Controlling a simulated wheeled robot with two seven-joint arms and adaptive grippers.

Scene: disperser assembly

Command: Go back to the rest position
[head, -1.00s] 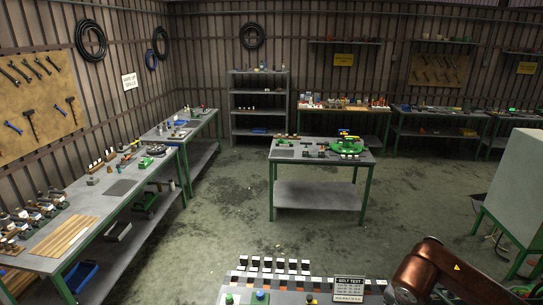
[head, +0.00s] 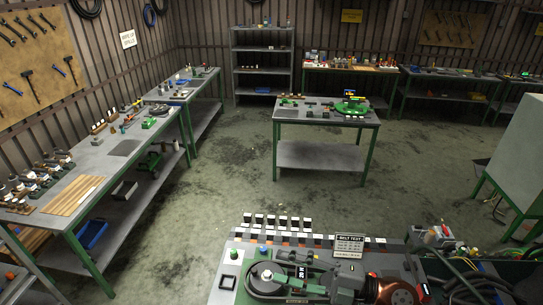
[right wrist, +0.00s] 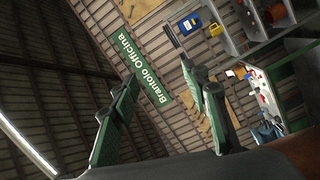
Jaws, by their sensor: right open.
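My right gripper (right wrist: 160,76) shows in the right wrist view as two dark green fingers spread well apart, with nothing between them. It points up toward the wall and roof. A dark machine with a round part (head: 262,278) stands on this bench, left of my arm. My left gripper is in neither view.
A "Belt test" sign (head: 349,246) and a row of white-faced blocks (head: 278,222) stand at the bench's back edge. Cables (head: 470,285) lie at the lower right. A centre table (head: 322,155) stands beyond open floor (head: 225,180). Tool benches line the left wall.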

